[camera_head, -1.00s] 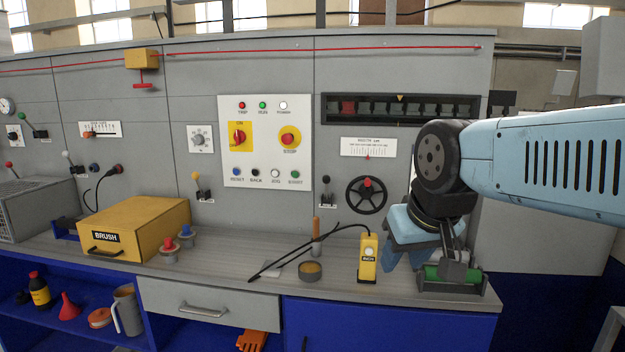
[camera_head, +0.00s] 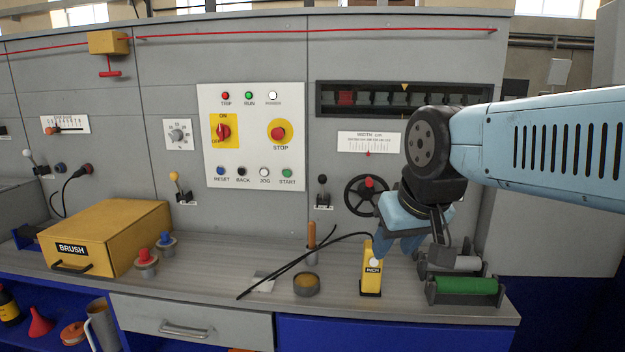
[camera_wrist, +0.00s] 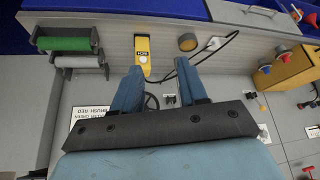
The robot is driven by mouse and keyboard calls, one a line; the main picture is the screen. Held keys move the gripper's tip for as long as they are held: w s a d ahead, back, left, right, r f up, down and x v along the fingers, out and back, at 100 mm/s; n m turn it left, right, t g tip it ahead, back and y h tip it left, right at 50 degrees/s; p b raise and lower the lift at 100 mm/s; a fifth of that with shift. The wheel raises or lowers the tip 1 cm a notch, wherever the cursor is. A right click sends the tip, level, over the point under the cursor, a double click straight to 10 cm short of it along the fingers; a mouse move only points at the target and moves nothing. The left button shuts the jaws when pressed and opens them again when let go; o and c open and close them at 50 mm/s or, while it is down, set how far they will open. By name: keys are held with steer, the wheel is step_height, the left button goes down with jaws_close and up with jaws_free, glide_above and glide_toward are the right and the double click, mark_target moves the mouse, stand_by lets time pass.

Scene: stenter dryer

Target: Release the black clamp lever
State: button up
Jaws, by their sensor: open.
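A black-knobbed lever (camera_head: 322,188) stands on a small plate on the grey panel, just left of the black handwheel (camera_head: 351,199). I take it to be the clamp lever; no label on it is readable. My gripper (camera_head: 398,249) is right of the lever and lower, in front of the panel, pointing down over the bench. Its blue fingers are apart with nothing between them, and it touches nothing that I can see. In the wrist view my gripper (camera_wrist: 159,67) is open, and a small dark lever plate (camera_wrist: 169,99) shows between the fingers. The handwheel is partly hidden there.
A yellow box-shaped device (camera_head: 371,272) with a black cable stands on the bench close below my gripper. A green roller (camera_head: 466,285) in a black holder is to its right. A round tin (camera_head: 306,284) and a wooden-handled tool (camera_head: 311,238) stand left.

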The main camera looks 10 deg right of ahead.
steer(key=shift+d, duration=0.25)
steer(key=shift+o, duration=1.3)
steer(key=shift+w+d, duration=0.1)
steer(key=shift+w, duration=0.35)
steer(key=n+t+y, duration=0.3)
steer(key=n+t, duration=0.2)
steer(key=t, duration=0.7)
glide_toward(324, 181)
steer(key=w, duration=0.3)
steer(key=w+a, duration=0.1)
steer(key=w, duration=0.3)
steer(key=w+a, duration=0.1)
steer(key=w, duration=0.3)
steer(key=shift+w+r, duration=0.1)
steer(key=shift+w, duration=0.05)
steer(key=shift+c, duration=0.2)
jaws_close()
